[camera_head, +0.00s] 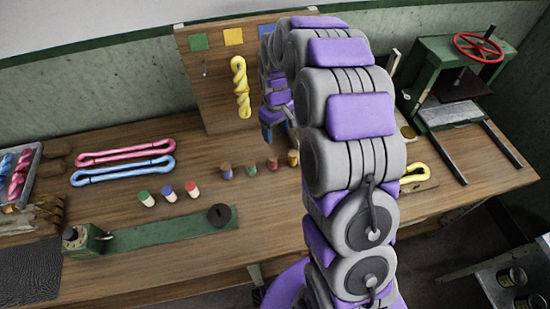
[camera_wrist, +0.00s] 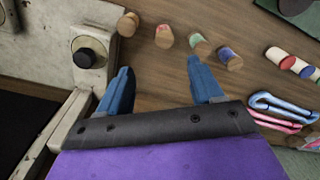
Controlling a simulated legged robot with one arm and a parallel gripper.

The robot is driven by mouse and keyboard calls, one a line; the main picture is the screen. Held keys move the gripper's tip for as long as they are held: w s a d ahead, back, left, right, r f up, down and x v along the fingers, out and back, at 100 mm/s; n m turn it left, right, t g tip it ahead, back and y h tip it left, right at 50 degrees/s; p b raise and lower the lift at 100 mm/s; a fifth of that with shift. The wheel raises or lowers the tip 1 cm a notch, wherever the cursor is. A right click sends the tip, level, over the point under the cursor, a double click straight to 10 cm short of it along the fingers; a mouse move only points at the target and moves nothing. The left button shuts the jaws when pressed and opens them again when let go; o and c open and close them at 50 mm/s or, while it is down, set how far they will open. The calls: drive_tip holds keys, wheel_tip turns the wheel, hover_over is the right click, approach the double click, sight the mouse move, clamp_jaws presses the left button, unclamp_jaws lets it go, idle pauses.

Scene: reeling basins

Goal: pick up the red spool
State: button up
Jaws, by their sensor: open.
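A wooden spool with a red end (camera_wrist: 164,36) lies in a row of wooden spools in the wrist view, ahead of the gap between my fingers. It also shows in the head view (camera_head: 272,163). A white spool with a red end (camera_head: 192,189) stands in another group left of that row, and in the wrist view it is at the right (camera_wrist: 276,56). My gripper (camera_wrist: 158,68) is open, its two blue fingers apart with nothing between them. In the head view my arm partly hides the gripper above the bench.
A peg board with a yellow skein (camera_head: 241,88) stands behind the bench. A green press (camera_head: 440,80) stands at the right. Pink (camera_head: 125,153) and blue (camera_head: 122,172) skeins lie left.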

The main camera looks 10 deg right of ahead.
sight(273, 156)
drive_tip(key=f, duration=0.6)
drive_tip(key=f+b, duration=0.1)
drive_tip(key=f, duration=0.5)
drive_tip(key=shift+w+a+b, duration=0.1)
drive_tip(key=shift+w+b, duration=0.1)
drive_tip(key=shift+b, duration=0.1)
drive_tip(key=f, duration=0.1)
drive_tip(key=a+f, duration=0.1)
drive_tip(key=f, duration=0.1)
drive_tip(key=f+b, duration=0.1)
drive_tip(key=f, duration=0.1)
drive_tip(key=shift+w+a+f, duration=0.15)
drive_tip(key=shift+a, duration=0.1)
drive_tip(key=shift+d+f, duration=0.15)
drive_tip(key=shift+f, duration=0.1)
drive_tip(key=shift+d, duration=0.2)
drive_tip(key=shift+r, duration=0.1)
drive_tip(key=shift+c, duration=0.5)
